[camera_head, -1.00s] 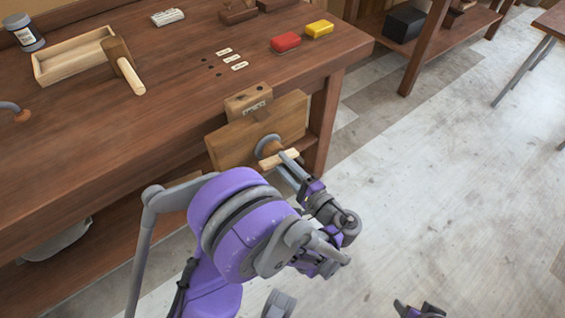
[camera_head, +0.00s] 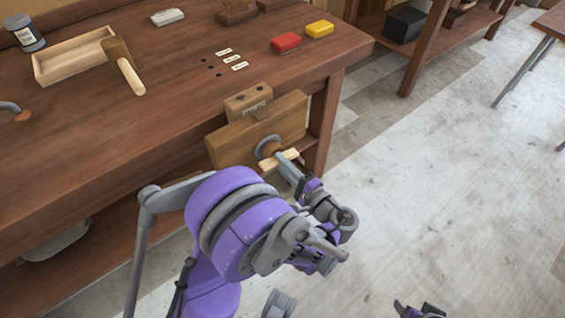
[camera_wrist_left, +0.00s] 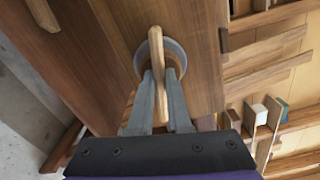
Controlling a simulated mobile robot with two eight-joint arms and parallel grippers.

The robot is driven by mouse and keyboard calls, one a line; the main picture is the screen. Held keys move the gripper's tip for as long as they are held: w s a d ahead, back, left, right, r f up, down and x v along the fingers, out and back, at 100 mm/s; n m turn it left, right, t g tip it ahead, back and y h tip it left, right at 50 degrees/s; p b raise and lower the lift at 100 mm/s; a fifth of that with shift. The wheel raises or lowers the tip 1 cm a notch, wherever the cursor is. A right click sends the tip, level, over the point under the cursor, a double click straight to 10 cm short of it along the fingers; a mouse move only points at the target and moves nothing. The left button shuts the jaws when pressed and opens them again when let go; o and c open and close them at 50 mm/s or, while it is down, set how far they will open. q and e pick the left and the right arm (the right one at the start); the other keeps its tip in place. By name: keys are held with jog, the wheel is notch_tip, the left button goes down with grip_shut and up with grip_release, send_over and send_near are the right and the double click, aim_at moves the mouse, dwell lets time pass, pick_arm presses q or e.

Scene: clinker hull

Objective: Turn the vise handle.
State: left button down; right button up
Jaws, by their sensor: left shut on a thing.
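The vise (camera_head: 230,143) is a wooden jaw block on the front of the workbench, near its right corner. Its handle (camera_head: 292,155) is a pale wooden bar across a round grey and brown hub (camera_head: 267,147). In the left wrist view the handle (camera_wrist_left: 155,45) stands nearly upright before the grey ring (camera_wrist_left: 178,58). My left gripper (camera_head: 281,163) is shut on the handle, with one finger on each side of it in the wrist view (camera_wrist_left: 160,90). My right gripper (camera_head: 418,309) shows only in part at the bottom edge, away from the vise.
On the bench (camera_head: 150,130) are a mallet (camera_head: 125,70), a wooden tray (camera_head: 70,65), a jar (camera_head: 26,36), and red (camera_head: 286,42) and yellow (camera_head: 320,29) blocks. A bench leg (camera_head: 322,125) stands just right of the vise. The floor (camera_head: 450,180) to the right is clear.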

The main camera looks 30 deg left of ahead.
pick_arm(q)
jog(key=shift+n, duration=1.4)
jog(key=c, duration=0.9)
grip_release()
jog(key=shift+o, duration=0.2)
jog(key=v, duration=1.1)
jog(key=shift+a+f, duration=0.1)
